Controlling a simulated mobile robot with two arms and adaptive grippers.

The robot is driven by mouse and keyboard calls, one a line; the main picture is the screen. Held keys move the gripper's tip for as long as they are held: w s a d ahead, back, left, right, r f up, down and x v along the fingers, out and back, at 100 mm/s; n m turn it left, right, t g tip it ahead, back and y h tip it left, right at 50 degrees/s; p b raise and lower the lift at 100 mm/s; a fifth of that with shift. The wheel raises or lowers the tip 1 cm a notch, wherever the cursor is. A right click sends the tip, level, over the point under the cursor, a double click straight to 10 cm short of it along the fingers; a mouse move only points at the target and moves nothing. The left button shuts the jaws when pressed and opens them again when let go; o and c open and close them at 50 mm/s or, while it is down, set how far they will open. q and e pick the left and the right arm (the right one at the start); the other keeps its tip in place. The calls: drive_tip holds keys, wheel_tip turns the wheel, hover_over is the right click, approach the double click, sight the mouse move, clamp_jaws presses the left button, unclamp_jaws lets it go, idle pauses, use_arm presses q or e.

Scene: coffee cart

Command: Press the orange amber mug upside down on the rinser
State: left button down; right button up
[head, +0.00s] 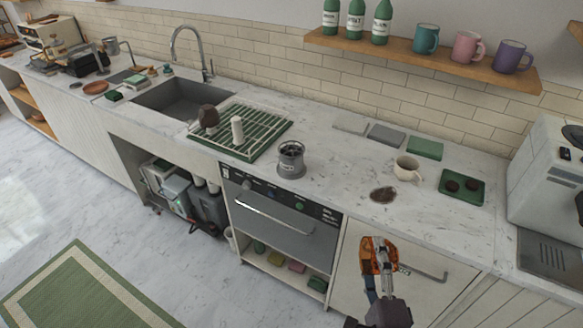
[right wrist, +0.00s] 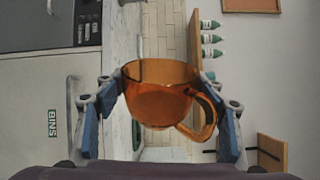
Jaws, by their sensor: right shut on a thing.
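The orange amber mug (head: 369,257) is in my right gripper (head: 379,246), in front of the counter's cabinet doors. In the right wrist view the see-through mug (right wrist: 155,100) sits between the blue fingers, with its handle at right. It looks turned on its side, with its mouth away from my palm, though this is hard to confirm. The rinser seems to be the round grey unit with a dark top (head: 291,160) on the counter, left of and beyond the gripper. The mug is apart from it. My left gripper is not in view.
A green drying rack (head: 262,143) with a dark mug and a white cylinder stands left of the rinser. A cream mug (head: 407,167), a dark spill (head: 383,195) and a green tray (head: 448,196) lie to its right. A wall shelf (head: 400,52) holds bottles and mugs.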

drive_tip(key=m+b, duration=0.1)
drive_tip(key=m, duration=0.2)
drive_tip(key=shift+f+m, duration=0.15)
drive_tip(key=shift+m, duration=0.85)
drive_tip(key=shift+m+b, duration=0.7)
drive_tip(key=shift+m, duration=0.3)
drive_tip(key=shift+m+b, duration=0.4)
drive_tip(key=shift+m, duration=1.6)
